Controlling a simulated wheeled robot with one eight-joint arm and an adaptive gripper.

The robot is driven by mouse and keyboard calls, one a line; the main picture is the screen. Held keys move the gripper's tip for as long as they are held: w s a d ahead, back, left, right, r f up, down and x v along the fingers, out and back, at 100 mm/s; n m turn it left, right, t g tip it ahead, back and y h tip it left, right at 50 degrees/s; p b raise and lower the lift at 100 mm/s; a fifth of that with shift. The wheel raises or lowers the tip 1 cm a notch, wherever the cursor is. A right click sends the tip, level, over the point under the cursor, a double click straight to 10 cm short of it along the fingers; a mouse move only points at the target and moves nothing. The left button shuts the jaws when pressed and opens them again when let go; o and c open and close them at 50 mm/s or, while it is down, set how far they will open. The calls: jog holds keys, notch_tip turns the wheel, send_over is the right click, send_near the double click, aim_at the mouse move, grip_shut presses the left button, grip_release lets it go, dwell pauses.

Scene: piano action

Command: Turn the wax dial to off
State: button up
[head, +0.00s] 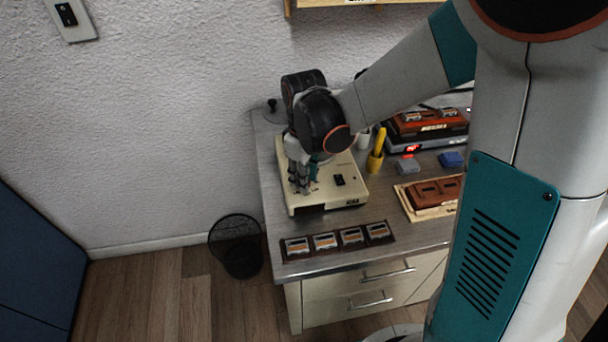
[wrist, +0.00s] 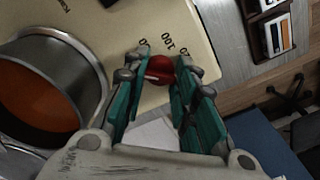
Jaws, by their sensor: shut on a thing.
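The wax heater (head: 328,200) is a cream box on the metal bench, with a black switch (head: 339,181) on its top. My gripper (head: 302,190) reaches down onto the left part of that top. In the wrist view, the red dial knob (wrist: 160,69) sits between the fingertips of my gripper (wrist: 162,62), which is shut on it. Printed numbers, including 100, show beside the knob on the cream panel (wrist: 115,28). The knob's pointer cannot be made out, so its setting is unclear. In the head view my gripper hides the dial.
A steel pot of orange wax (wrist: 35,90) stands close to my gripper in the wrist view. A dark rack of small framed items (head: 338,240) lies along the bench front. A yellow-handled tool in a holder (head: 376,160) and a brown block (head: 436,193) are to the right.

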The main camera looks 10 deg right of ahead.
jog(key=n, duration=0.4)
jog(key=shift+n, duration=2.2)
jog(key=o, duration=1.1)
jog(key=shift+r, duration=0.1)
notch_tip(320, 180, up, 12)
jog(key=shift+f, duration=0.1)
